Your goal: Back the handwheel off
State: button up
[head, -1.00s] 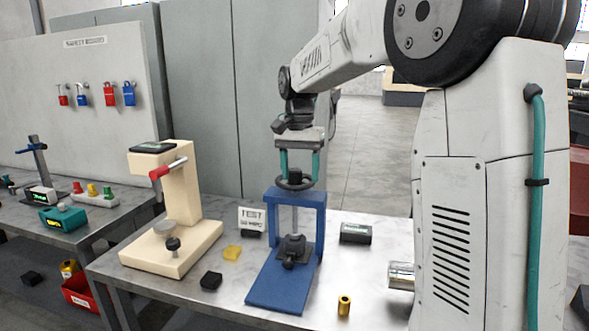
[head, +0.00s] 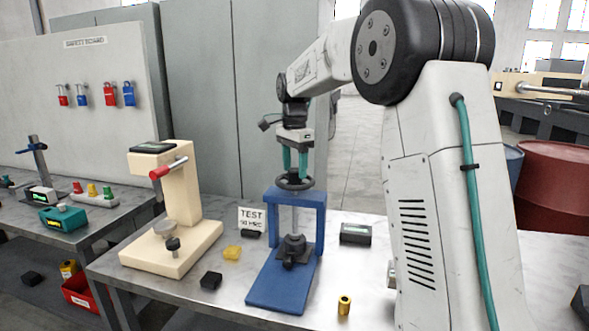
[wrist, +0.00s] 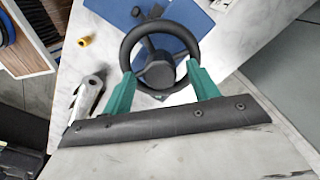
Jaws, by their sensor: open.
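The handwheel (head: 295,184) is a dark ring with a hub and spokes on top of the blue press frame (head: 272,283). My gripper (head: 295,174) points straight down over it. Its two teal fingers are apart, with their tips at the wheel's level. In the wrist view, the handwheel (wrist: 158,72) lies between the spread fingers of my gripper (wrist: 161,76), one on each side of the rim. I cannot tell whether the fingers touch it. A screw runs down from the wheel to a dark clamp block (head: 293,249) on the blue base.
A cream press (head: 180,205) with a red-handled lever stands to the left. A TEST sign (head: 252,219), a yellow block (head: 232,253), black blocks and a brass cylinder (head: 344,305) lie around the blue press. Red and blue barrels stand at the right.

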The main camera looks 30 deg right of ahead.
jog(key=shift+f, duration=0.55)
jog(key=c, duration=1)
